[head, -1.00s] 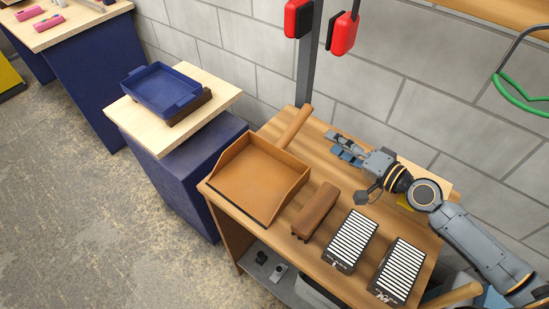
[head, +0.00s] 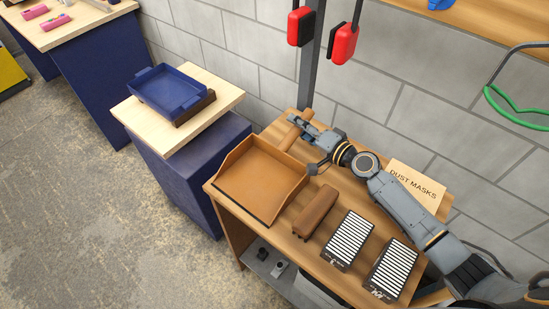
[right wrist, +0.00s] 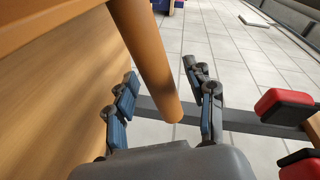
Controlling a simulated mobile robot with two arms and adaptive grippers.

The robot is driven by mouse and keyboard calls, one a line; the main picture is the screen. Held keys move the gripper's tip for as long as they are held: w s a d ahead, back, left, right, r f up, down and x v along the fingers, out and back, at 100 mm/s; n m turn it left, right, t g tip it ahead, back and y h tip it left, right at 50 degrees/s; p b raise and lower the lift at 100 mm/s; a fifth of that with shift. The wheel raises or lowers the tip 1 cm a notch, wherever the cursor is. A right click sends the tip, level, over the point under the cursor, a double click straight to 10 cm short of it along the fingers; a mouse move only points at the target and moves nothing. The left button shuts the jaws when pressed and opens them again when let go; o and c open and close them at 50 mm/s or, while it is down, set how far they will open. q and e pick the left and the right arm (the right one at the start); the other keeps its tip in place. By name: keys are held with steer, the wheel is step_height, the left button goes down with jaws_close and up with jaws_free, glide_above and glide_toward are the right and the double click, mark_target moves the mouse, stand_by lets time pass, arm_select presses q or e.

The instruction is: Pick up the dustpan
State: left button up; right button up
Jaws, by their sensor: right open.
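The brown dustpan (head: 262,178) lies on the wooden workbench, its tray toward the front left and its round handle (head: 294,130) pointing to the back. My right gripper (head: 297,123) is at the handle, open. In the right wrist view the handle (right wrist: 150,65) comes down between the two spread fingers of the gripper (right wrist: 163,112), with a gap to the fingers on both sides. The fingers are not closed on it. My left gripper does not show in either view.
A brown brush (head: 315,212) and two black-and-white striped boxes (head: 348,240) lie on the bench (head: 290,238). A dust masks box (head: 418,187) stands behind my arm. Red ear defenders (head: 343,45) hang above.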

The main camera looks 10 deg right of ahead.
steer(key=shift+w+a+f, duration=0.1)
steer(key=shift+w+a, duration=0.1)
steer(key=shift+w, duration=0.1)
steer(key=shift+s, duration=0.1)
steer(key=shift+c, duration=0.6)
jaws_close()
